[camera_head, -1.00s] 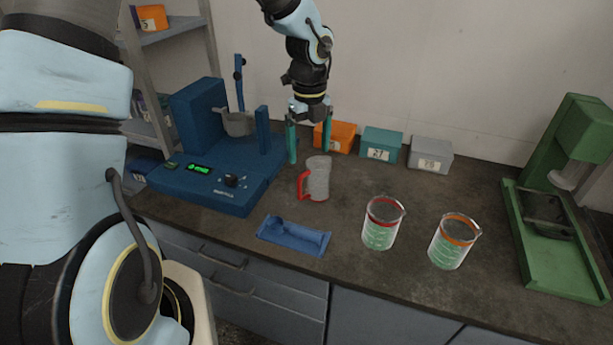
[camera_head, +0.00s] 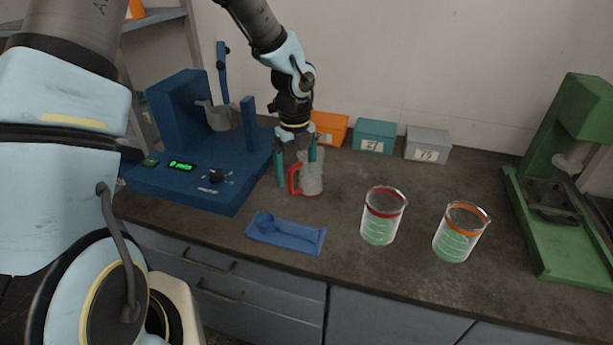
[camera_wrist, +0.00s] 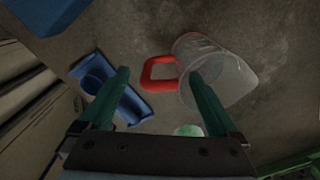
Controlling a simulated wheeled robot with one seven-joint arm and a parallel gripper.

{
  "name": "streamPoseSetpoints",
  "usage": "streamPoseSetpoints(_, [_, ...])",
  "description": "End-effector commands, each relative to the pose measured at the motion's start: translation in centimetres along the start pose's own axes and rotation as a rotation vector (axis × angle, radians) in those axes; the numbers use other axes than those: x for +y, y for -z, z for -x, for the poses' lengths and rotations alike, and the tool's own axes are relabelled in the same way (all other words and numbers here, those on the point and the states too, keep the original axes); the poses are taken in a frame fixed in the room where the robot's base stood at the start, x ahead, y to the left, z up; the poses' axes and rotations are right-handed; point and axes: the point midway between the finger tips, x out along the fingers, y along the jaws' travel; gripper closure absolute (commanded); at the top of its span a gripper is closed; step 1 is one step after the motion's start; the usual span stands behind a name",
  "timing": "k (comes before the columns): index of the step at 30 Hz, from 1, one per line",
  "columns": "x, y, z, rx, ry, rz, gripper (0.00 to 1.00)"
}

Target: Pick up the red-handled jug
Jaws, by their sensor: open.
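The red-handled jug (camera_head: 313,180) is clear and stands upright on the dark bench, its red handle (camera_head: 294,180) pointing left. My gripper (camera_head: 296,182) is open, its green fingers pointing down right at the jug. In the head view one finger is left of the handle and the other overlaps the jug's body. In the wrist view the jug (camera_wrist: 222,72) lies up and right, with the red handle (camera_wrist: 158,74) between the lines of the two fingers (camera_wrist: 160,82). I cannot tell whether a finger touches the jug.
A blue shaker machine (camera_head: 190,185) stands left, a blue tray with a scoop (camera_head: 285,236) in front. Two beakers, red-banded (camera_head: 381,216) and orange-banded (camera_head: 461,232), stand right. Orange (camera_head: 329,128), teal (camera_head: 374,136) and grey (camera_head: 427,144) boxes line the wall. A green press (camera_head: 565,190) is far right.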

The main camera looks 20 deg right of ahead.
Motion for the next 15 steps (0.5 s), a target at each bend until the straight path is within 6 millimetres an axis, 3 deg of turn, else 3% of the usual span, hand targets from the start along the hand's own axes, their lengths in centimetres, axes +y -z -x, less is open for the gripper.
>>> streamPoseSetpoints(7, [0.0, 0.1, -1.8, 0.002, -0.002, -0.002, 0.04])
streamPoseSetpoints(15, [-0.1, 0.0, -5.4, 0.001, -0.001, -0.001, 0.04])
